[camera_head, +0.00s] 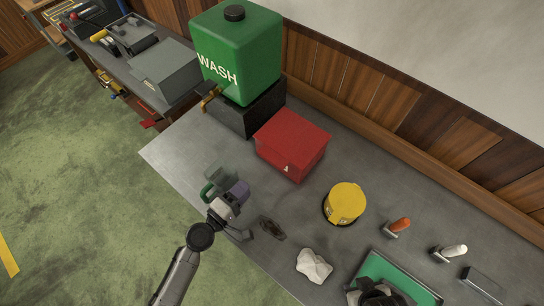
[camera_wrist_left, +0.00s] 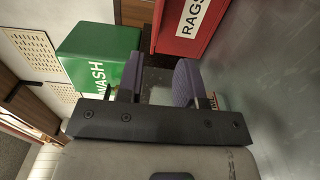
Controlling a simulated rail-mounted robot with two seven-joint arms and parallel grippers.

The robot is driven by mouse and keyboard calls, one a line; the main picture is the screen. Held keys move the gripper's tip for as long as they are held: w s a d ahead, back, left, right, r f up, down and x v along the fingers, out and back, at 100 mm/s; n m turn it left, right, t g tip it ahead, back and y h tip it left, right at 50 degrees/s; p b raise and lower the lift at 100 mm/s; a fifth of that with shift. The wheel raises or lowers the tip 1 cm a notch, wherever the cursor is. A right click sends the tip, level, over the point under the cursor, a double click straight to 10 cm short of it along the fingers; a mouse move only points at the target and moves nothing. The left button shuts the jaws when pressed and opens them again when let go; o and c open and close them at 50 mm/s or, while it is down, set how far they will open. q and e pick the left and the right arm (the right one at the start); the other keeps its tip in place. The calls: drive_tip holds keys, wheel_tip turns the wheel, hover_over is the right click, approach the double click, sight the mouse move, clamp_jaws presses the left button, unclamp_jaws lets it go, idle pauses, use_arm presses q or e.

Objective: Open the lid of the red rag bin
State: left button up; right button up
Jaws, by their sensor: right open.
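The red rag bin (camera_head: 292,146) stands on the grey bench, beside the black stand of the green wash tank. Its lid lies flat and closed, and a small light latch or tab shows on its front. In the left wrist view the bin (camera_wrist_left: 182,38) is at the top, with a white RAGS label. My left gripper (camera_head: 238,190) is in front of and left of the bin, apart from it. My right gripper (camera_head: 374,294) is open at the bottom edge, partly cut off, over a green tray.
The green WASH tank (camera_head: 238,55) with a brass tap stands left of the bin. A green-handled clear item (camera_head: 213,178) is beside my left gripper. A yellow round container (camera_head: 345,203), a dark flat piece (camera_head: 272,228) and a white crumpled rag (camera_head: 313,266) lie to the right.

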sight(271, 158)
use_arm(q)
drive_tip(key=x, duration=1.3)
drive_tip(key=shift+w+d, duration=0.1)
drive_tip(key=shift+w, duration=0.25)
drive_tip(key=shift+c, duration=0.5)
clamp_jaws()
